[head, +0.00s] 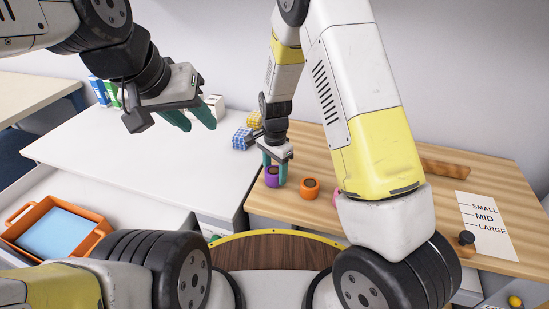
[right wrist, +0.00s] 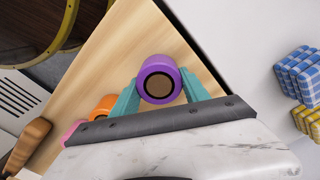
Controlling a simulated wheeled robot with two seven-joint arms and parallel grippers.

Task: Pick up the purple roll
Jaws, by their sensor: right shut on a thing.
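The purple roll (head: 272,181) stands near the left edge of the wooden table. My right gripper (head: 275,170) is above it with its teal fingers down around it. In the right wrist view the purple roll (right wrist: 160,80) sits between the two fingertips (right wrist: 160,92), and the gripper is shut on it. Whether the roll touches the tabletop cannot be told. My left gripper (head: 200,118) hangs over the white table, with its teal fingers apart and nothing seen between them.
An orange roll (head: 309,188) stands just right of the purple one, with a pink roll (right wrist: 72,130) beyond it. Blue (head: 242,138) and yellow (head: 254,119) checked blocks are left. An orange tray (head: 90,238) is at lower left.

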